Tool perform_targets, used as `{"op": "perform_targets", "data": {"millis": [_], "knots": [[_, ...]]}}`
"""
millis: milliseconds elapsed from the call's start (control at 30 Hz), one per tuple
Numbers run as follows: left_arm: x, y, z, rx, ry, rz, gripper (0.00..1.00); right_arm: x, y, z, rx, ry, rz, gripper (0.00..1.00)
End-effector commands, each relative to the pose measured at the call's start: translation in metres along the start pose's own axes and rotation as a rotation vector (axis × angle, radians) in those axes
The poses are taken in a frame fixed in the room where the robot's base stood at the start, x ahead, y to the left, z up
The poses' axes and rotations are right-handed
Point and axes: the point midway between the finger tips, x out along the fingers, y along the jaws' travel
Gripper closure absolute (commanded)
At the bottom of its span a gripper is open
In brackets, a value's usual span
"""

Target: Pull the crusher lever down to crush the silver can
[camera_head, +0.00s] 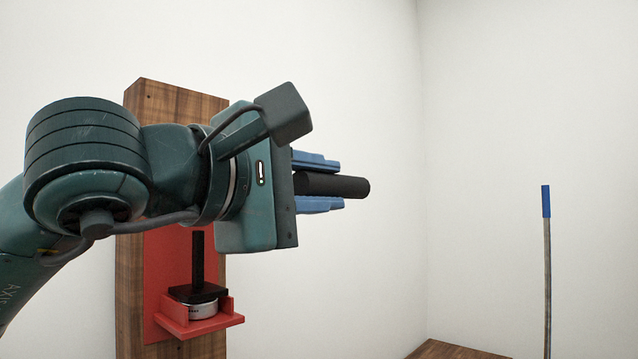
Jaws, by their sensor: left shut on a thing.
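The crusher has a red back plate and red tray (205,326) on an upright wooden board (165,100). The silver can (202,310) sits on the tray, under a black press plate (198,292) with a black rod above it. Only a low silver band of the can shows. My left gripper (325,185) is shut on the black lever handle (350,187), its blue fingers above and below the grip. The handle's end sticks out to the right past the fingers. My gripper and arm hide the lever's other parts and the upper crusher. My right gripper is not in view.
A pole with a blue top (546,202) stands at the right, apart from the crusher. White walls meet in a corner behind. The space between crusher and pole looks clear.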

Motion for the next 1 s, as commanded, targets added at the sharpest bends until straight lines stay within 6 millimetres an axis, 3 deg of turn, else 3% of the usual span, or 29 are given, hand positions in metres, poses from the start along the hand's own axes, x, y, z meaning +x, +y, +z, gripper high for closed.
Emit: {"op": "perform_targets", "data": {"millis": [167, 200, 433, 767, 1000], "knots": [[0.000, 0.000, -0.002, -0.007, 0.004, -0.003, 1.00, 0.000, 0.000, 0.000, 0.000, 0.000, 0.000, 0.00], [0.000, 0.000, -0.002, -0.007, 0.005, -0.002, 0.74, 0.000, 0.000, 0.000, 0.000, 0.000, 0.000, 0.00], [0.000, 0.000, -0.002, -0.005, 0.004, -0.001, 0.55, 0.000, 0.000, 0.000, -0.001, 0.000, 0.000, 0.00], [-0.005, 0.001, -0.001, -0.002, 0.004, 0.001, 0.55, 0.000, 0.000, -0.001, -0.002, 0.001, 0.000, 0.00], [-0.047, 0.003, -0.002, -0.001, 0.005, 0.004, 0.55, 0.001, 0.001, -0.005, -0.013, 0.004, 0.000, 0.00]]}}
